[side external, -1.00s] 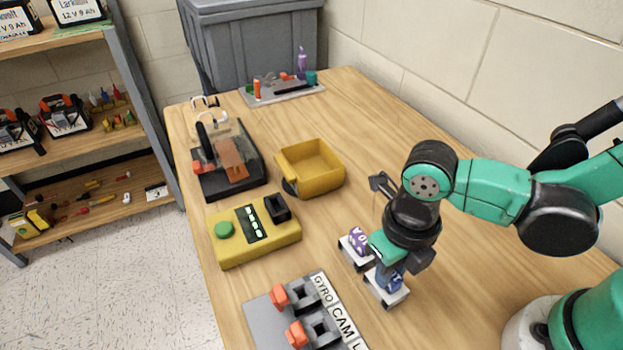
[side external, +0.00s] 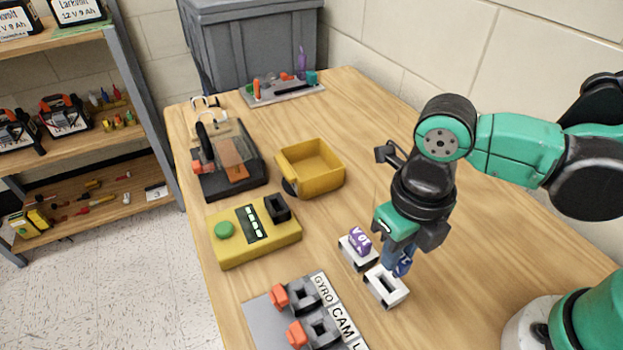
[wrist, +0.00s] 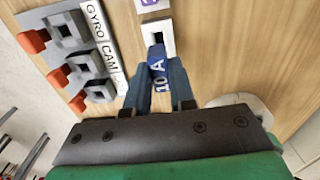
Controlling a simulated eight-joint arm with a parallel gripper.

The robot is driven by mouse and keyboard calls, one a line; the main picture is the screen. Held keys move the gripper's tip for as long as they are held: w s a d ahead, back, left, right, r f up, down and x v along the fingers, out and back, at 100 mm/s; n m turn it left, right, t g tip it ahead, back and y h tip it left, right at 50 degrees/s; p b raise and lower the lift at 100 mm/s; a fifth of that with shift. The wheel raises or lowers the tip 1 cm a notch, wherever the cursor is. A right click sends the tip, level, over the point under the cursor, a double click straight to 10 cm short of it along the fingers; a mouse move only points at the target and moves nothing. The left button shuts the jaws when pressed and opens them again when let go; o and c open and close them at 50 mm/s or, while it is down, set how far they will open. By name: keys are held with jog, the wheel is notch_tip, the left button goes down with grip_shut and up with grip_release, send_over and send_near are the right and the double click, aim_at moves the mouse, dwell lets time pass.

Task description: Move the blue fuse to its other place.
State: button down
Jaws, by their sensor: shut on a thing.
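The blue fuse (side external: 404,262) is held in my gripper (side external: 398,258), just above a white holder (side external: 386,287) whose dark slot now shows empty. In the wrist view the blue fuse (wrist: 158,70), with white lettering that looks like "10 A", sits between the two fingers of my gripper (wrist: 157,82). The white holder (wrist: 158,36) is just beyond it. The purple fuse (side external: 359,241) stands in a second white holder (side external: 358,255) beside the first.
A grey panel (side external: 268,323) with dark sockets, orange levers and labels GYRO and CAM lies at the front. A yellow tester (side external: 285,235) with a green button and dark socket, a yellow bin (side external: 312,190) and a clear-covered device (side external: 258,187) stand to the left. The table's right side is clear.

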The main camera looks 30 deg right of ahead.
jog(key=shift+r, duration=1.5)
jog(key=shift+w+a+r, duration=0.15)
jog(key=shift+w, duration=0.1)
jog(key=w+a+r, duration=0.1)
jog(key=w+a, duration=0.3)
jog(key=w, duration=0.4)
jog(key=w+a+r, duration=0.2)
jog(key=w+a, duration=0.2)
jog(key=w, duration=0.5)
jog(key=shift+m, duration=0.3)
jog(key=shift+s+a+f, duration=0.1)
jog(key=shift+s+f, duration=0.05)
jog(key=shift+f, duration=1.2)
jog(key=shift+s+f, duration=0.1)
jog(key=shift+f, duration=1.2)
jog(key=shift+f, duration=1.3)
